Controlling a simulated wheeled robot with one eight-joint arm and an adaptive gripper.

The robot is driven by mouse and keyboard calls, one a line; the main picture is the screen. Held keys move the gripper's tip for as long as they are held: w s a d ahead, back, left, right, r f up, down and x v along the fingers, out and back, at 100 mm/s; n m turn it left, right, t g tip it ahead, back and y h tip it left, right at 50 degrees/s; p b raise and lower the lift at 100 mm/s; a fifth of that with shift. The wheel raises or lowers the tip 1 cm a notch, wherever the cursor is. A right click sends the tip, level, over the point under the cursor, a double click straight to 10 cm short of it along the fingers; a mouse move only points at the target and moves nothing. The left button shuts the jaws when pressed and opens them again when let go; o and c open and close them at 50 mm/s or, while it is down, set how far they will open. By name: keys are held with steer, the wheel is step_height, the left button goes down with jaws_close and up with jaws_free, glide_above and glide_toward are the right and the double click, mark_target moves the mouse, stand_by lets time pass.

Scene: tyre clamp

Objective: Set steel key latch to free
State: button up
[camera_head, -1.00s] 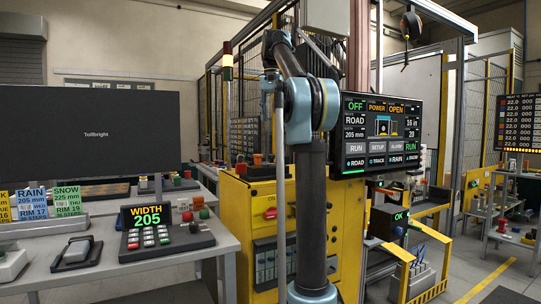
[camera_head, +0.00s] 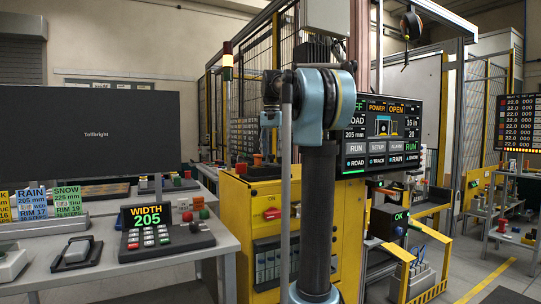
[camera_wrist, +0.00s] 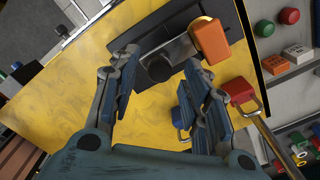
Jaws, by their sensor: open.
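The steel key latch (camera_wrist: 178,52) shows in the wrist view as a grey metal bar with a dark round end, on a black plate on the yellow cabinet top (camera_wrist: 70,90). I take this bar to be the latch. My gripper (camera_wrist: 160,60) is open, its two fingers to either side of the dark round end. I cannot tell whether they touch it. In the head view my arm partly hides the cabinet top, and the latch is not clear there.
A red padlock (camera_wrist: 238,91) lies right of my fingers, and a blue padlock (camera_wrist: 183,118) is partly behind the right finger. In the head view the screen (camera_head: 385,135) stands just right of my arm.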

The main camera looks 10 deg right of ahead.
steer(key=shift+f, duration=0.45)
jaws_close()
